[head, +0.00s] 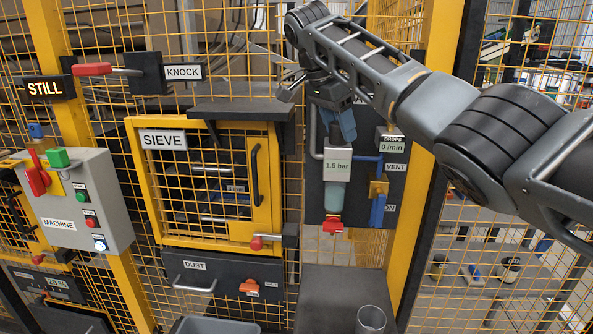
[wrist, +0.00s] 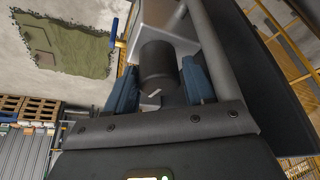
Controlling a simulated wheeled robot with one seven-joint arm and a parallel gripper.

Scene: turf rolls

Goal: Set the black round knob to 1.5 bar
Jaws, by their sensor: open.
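The black round knob (wrist: 158,66) shows in the wrist view with a small pale mark on it, in front of a grey housing (wrist: 165,22). The two blue fingers of my gripper (head: 342,124) stand on either side of it, open. I cannot tell whether either finger touches it. In the head view the gripper points down at the regulator, just above the display (head: 338,166), which reads 1.5 bar.
A blue-grey bowl (head: 334,197) and a red valve (head: 332,224) sit below the display. A drops display (head: 391,146) and blue pipe stand close to the right. A yellow post (head: 412,200) rises beside the panel. A clear cup (head: 370,319) stands below.

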